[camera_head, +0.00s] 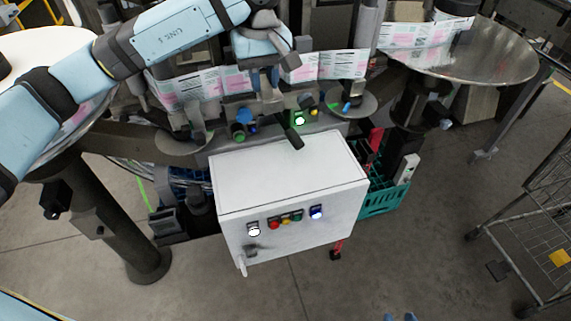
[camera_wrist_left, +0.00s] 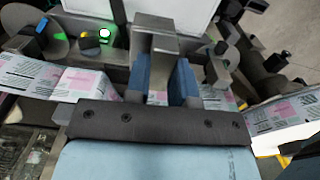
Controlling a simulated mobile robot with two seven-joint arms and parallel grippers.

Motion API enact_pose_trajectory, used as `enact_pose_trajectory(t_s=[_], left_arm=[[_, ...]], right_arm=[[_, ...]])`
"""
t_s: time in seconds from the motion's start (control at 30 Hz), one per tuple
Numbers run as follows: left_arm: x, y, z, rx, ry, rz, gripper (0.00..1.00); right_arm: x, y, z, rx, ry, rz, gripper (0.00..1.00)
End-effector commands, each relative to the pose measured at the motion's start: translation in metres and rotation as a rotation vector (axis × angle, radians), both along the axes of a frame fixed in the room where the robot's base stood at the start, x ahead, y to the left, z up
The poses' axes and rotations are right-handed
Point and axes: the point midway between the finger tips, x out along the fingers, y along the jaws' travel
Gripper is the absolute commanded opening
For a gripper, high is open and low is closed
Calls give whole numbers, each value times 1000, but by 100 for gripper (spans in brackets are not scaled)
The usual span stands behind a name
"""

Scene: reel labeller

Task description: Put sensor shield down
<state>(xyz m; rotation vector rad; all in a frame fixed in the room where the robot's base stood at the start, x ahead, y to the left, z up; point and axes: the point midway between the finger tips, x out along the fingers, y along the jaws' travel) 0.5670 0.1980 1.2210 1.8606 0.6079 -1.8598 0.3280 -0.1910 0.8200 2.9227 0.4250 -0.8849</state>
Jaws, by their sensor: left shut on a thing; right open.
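The sensor shield, a grey bent metal piece, is in my left gripper; it shows in the wrist view (camera_wrist_left: 160,45) and partly in the head view (camera_head: 268,102). My left gripper (camera_wrist_left: 163,82) has one blue finger on each side of it and is shut on it. In the head view the left gripper (camera_head: 264,78) hangs above the labeller, behind the white cabinet. Whether the shield touches the machine cannot be told. Two blue fingertips of my right gripper (camera_head: 399,318) show apart and empty at the bottom edge.
The white control cabinet (camera_head: 288,172) has a bare top in front of the shield. A printed label web (camera_head: 340,65) runs across behind. Round metal tables flank the machine, the right one (camera_head: 480,55) bare in part. A teal crate (camera_head: 385,200) and wire cart (camera_head: 540,220) stand right.

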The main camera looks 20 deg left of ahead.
Motion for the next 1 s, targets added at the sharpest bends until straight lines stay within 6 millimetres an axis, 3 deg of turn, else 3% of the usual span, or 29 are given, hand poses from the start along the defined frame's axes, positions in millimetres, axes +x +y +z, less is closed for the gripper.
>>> enact_pose_trajectory(t_s=[0.17,0.6,1.0], left_arm=[[-3,-4,-30,-1,5,-41,0],[-2,-4,-140,-1,4,-36,0],[-2,-3,-181,0,4,-36,0]], right_arm=[[0,0,5,0,-3,2,43],[1,-4,23,-5,-5,-2,43],[0,-4,26,-7,1,-2,43]])
